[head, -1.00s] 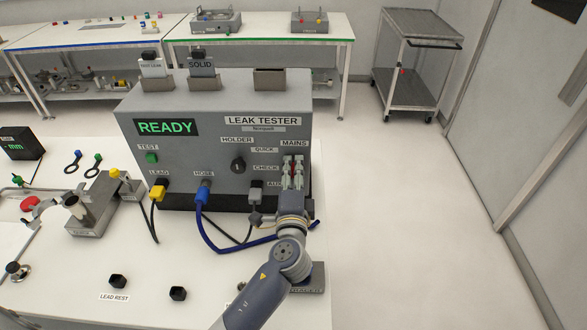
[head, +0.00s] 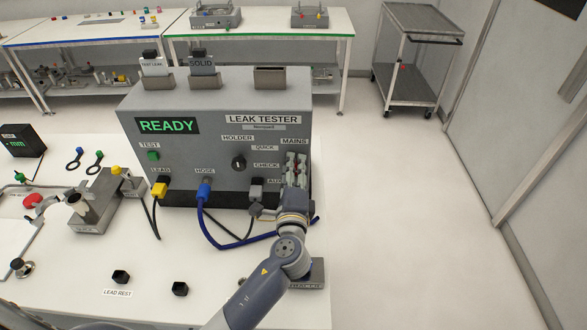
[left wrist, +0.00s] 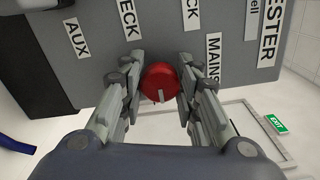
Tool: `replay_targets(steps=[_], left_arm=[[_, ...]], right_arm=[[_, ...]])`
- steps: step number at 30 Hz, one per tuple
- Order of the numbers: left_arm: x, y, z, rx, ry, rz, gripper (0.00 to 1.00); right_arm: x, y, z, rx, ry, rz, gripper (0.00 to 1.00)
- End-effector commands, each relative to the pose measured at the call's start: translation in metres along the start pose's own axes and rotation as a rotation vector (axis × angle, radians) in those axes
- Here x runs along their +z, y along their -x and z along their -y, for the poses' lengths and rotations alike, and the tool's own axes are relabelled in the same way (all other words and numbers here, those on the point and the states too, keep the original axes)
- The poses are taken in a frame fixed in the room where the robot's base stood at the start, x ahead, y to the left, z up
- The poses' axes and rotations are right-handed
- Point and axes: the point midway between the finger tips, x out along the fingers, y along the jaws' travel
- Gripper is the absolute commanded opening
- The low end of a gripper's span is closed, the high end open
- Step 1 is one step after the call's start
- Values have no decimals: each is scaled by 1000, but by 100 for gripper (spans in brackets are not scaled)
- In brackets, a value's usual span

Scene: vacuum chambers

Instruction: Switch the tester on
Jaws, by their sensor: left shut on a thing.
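The grey leak tester (head: 215,98) stands on the white bench, with READY in green on its display (head: 167,126). The red mains knob (left wrist: 160,82) is on its front at the right, beside the MAINS label (head: 295,141). A pale mark on the knob points down in the left wrist view. My left gripper (head: 296,166) is shut on the knob, one finger on either side, and mostly hides it in the head view. The gripper also shows in the left wrist view (left wrist: 160,98). My right gripper is not in view.
A blue hose (head: 211,226) and a yellow-plugged lead (head: 160,191) leave the tester's lower front. A black selector knob (head: 238,163) and a green test button (head: 153,156) sit left of my gripper. Open floor lies to the right.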

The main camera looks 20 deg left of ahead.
Motion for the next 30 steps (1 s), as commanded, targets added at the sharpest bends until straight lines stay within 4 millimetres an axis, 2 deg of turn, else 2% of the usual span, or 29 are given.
replay_targets(steps=[2, 3, 5, 14, 18, 23, 30], left_arm=[[-1, 0, -1, 2, -2, -2, 6], [-1, 0, -1, 2, -2, -2, 37], [-1, 0, -1, 2, -2, -1, 50], [0, 0, -1, 1, 0, 0, 51], [0, 7, -1, 2, 0, -1, 51], [-1, 32, -2, 4, 1, -2, 51], [-1, 82, -2, 5, 0, -2, 51]], right_arm=[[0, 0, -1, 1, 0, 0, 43], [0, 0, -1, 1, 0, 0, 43], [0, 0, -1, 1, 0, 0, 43], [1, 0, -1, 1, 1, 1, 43], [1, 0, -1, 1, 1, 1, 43], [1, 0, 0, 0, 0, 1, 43], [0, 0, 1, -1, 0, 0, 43]])
